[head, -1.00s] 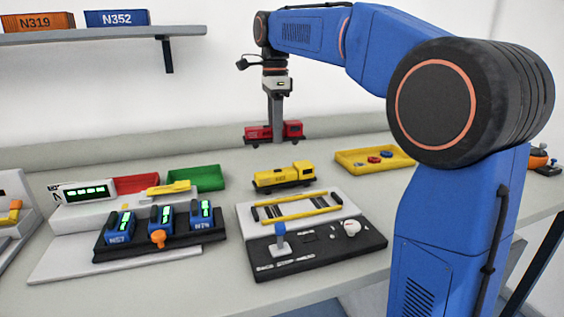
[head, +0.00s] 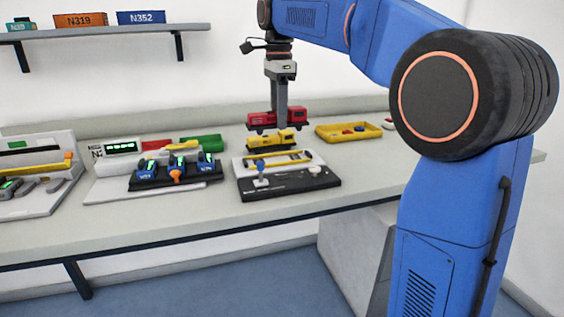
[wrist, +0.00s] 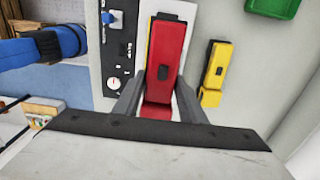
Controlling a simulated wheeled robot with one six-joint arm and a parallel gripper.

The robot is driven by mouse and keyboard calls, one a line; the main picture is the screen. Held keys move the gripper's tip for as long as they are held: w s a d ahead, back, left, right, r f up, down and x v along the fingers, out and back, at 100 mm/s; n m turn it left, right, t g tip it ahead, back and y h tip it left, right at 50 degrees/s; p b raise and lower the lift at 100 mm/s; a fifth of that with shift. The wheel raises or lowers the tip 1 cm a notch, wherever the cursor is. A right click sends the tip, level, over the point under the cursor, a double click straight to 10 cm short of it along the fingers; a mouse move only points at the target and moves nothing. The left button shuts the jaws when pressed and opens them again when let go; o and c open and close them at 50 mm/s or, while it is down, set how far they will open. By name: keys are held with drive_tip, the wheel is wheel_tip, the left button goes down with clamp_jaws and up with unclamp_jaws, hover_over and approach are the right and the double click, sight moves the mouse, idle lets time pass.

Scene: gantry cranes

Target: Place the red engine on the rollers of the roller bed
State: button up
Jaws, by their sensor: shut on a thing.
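The red engine (head: 265,121) hangs in my gripper (head: 279,112), whose jaws are shut on it. In the head view it appears above and partly in front of the yellow engine's top. In the wrist view the red engine (wrist: 168,58) lies lengthwise between my gripper's fingers (wrist: 158,92) and covers most of the roller bed. The roller bed (head: 278,160), a pale base with yellow rails, stands just behind a black control panel (head: 290,185) with a blue lever and a white knob. The red engine is in the air, apart from the rollers.
A yellow engine (head: 270,139) stands on the table behind the roller bed; it also shows in the wrist view (wrist: 216,70). A yellow tray (head: 330,132) is at the right. A black rack of blue units (head: 178,172) is at the left. A shelf (head: 110,33) hangs above.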

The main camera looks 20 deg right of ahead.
wheel_tip(320, 180, down, 9)
drive_tip(key=shift+f, duration=0.1)
idle(0.4)
drive_tip(key=o, duration=1.3)
drive_tip(key=shift+c, duration=0.2)
